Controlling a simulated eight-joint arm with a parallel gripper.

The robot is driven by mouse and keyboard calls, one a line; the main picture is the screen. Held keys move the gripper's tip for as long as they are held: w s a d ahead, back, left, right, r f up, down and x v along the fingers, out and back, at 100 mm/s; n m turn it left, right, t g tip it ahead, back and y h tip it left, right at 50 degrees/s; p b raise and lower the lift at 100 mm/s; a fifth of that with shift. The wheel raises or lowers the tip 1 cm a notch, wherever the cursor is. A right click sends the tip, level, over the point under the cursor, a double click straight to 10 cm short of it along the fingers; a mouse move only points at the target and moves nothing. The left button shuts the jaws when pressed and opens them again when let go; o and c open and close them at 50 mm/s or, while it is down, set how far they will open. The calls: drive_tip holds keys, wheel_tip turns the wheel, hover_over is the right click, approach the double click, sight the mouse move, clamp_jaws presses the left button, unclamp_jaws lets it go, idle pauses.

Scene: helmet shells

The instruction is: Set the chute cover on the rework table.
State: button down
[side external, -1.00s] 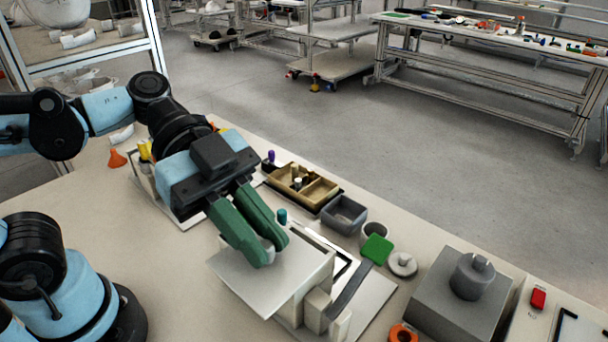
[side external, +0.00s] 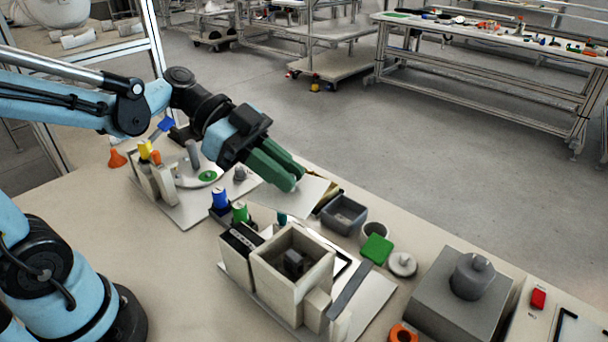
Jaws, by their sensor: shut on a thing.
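The chute cover (side external: 300,200) is a flat, pale plate. My gripper (side external: 291,184), with green fingers, is shut on it and holds it tilted, apparently above the bench and behind the chute. The fingers hide part of the plate, and its grip point is not clear. The chute (side external: 290,262) is a pale square box on a metal base, open at the top with a dark block (side external: 294,262) inside. I cannot tell for sure which surface is the rework table; a long table (side external: 480,88) with small parts stands apart at the back right.
A grey bin (side external: 343,215), a cup (side external: 374,232), a green square (side external: 376,249) and a grey block (side external: 462,295) stand right of the chute. Blue (side external: 220,197) and green (side external: 240,211) knobs rise behind it. A fixture (side external: 185,180) with upright parts stands left. Open floor lies beyond the bench.

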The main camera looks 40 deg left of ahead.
drive_tip(key=shift+n+t+y, duration=0.3)
drive_tip(key=shift+n+t, duration=0.4)
drive_tip(key=shift+w+a+f, duration=1.4)
drive_tip(key=shift+a+f, duration=1.05)
drive_tip(key=shift+a, duration=0.45)
drive_tip(key=shift+w+a+f, duration=1.35)
drive_tip(key=shift+a+f, duration=1.05)
drive_tip(key=shift+a, duration=0.5)
drive_tip(key=shift+w+a+f, duration=1.4)
drive_tip(key=shift+a+f, duration=1.05)
drive_tip(key=shift+a, duration=0.45)
drive_tip(key=shift+f, duration=0.4)
drive_tip(key=shift+f, duration=0.2)
drive_tip(key=c, duration=1.1)
unclamp_jaws()
